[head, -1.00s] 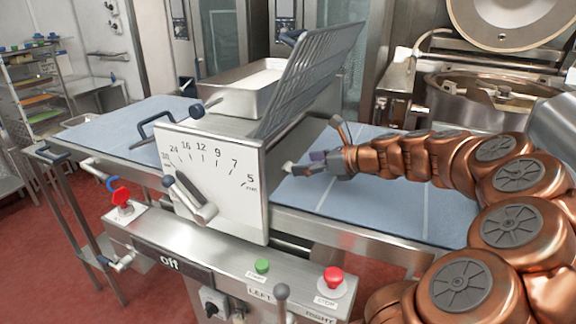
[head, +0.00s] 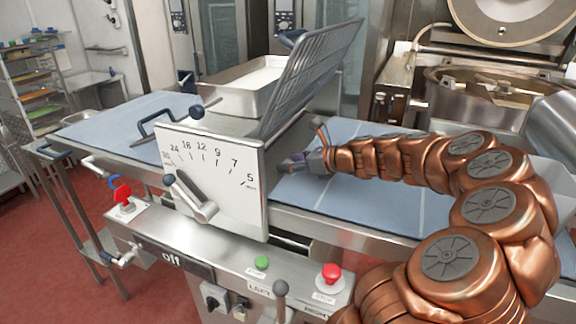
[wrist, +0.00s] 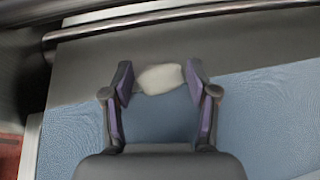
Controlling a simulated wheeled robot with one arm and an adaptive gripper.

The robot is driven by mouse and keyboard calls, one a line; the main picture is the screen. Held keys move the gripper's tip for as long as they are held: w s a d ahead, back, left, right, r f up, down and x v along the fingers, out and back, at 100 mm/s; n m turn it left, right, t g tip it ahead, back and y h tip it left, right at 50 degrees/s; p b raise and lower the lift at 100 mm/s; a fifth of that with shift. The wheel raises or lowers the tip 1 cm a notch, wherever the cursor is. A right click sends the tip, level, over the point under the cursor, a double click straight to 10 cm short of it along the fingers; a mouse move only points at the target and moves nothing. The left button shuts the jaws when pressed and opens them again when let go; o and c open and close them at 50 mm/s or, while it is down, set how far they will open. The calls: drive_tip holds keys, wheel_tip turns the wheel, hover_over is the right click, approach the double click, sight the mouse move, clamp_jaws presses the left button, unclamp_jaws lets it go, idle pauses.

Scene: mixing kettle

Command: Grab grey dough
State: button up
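The grey dough (wrist: 161,78) is a small pale grey lump in the wrist view, lying on a darker grey strip at the far end of the blue belt. My gripper (wrist: 159,76) is open, with its purple-padded fingertips on either side of the lump. The gap to the dough is small, and I cannot tell whether a finger touches it. The dough is hidden in that view.
The dial panel (head: 215,185) and the slanted wire guard (head: 312,75) stand close by my gripper. A metal tray (head: 245,92) sits on top of the machine. A mixing kettle (head: 490,95) stands at the back right.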

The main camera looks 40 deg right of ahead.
drive_tip(key=c, duration=0.5)
drive_tip(key=shift+r, duration=0.1)
drive_tip(key=shift+c, duration=0.2)
